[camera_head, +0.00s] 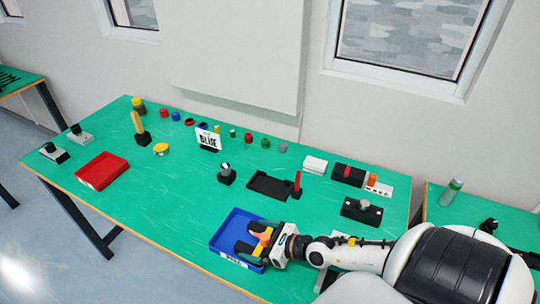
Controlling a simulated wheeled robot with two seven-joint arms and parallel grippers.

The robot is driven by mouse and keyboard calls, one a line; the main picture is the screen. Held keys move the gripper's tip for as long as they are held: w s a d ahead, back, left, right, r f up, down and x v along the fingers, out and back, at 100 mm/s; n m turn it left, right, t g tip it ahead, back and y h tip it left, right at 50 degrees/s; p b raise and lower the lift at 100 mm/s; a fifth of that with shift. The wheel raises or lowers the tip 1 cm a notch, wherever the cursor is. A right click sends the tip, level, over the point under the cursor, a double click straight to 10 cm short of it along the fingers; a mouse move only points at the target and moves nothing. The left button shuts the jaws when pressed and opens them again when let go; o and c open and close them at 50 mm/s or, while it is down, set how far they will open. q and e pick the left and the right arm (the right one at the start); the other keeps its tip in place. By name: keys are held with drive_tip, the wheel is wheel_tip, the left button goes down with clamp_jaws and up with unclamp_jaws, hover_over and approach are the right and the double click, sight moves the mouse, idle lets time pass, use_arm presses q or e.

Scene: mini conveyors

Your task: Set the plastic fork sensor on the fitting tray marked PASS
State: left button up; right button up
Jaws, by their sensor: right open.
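A blue tray (218,241) with a white label (237,262) on its front edge lies near the front of the green table; the label's print is too small to read surely. My right gripper (249,240) reaches in from the right over this tray, its dark fingers open and low inside it. An orange piece (263,235) shows at the fingers; I cannot tell whether it is the fork sensor or touches the tray floor. The gripper hides part of the tray. A red tray (102,171) lies at the left. My left gripper is not in view.
A black tray (270,185), a red upright piece (297,186) and a black block with a knob (362,210) stand behind my right arm. A white sign (208,139) and several small coloured parts line the back. The table between the two coloured trays is clear.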

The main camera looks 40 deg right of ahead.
drive_tip(key=b+v, duration=0.1)
drive_tip(key=v, duration=1)
drive_tip(key=shift+w, duration=0.1)
drive_tip(key=shift+s+d+r, duration=0.2)
drive_tip(key=shift+s+r, duration=0.1)
drive_tip(key=shift+s, duration=0.2)
